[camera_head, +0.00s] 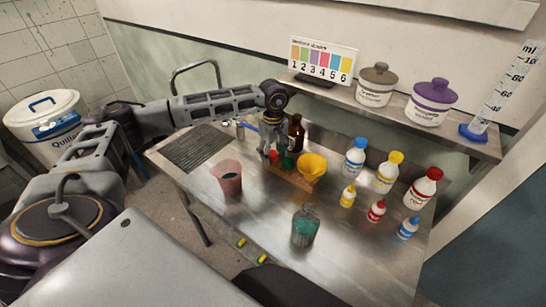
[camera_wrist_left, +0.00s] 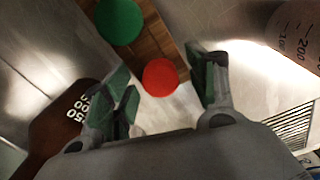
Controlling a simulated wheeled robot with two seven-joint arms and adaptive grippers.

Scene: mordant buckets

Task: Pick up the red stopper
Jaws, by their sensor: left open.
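The red stopper (camera_head: 274,155) sits at the left end of a small wooden rack (camera_head: 291,178) on the steel table. In the left wrist view the round red stopper (camera_wrist_left: 160,77) lies between my open fingers, near the fingertips. A green stopper (camera_wrist_left: 119,21) is beside it on the wooden rack (camera_wrist_left: 160,40). My left gripper (camera_head: 273,150) is open above the rack's left end in the head view; in the wrist view its green-padded fingers (camera_wrist_left: 165,88) stand on either side of the red stopper. Whether they touch it is not clear. My right gripper is not seen.
A pink beaker (camera_head: 229,183) is at left, a glass jar (camera_head: 305,227) in front. Several labelled bottles (camera_head: 384,173) stand at right.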

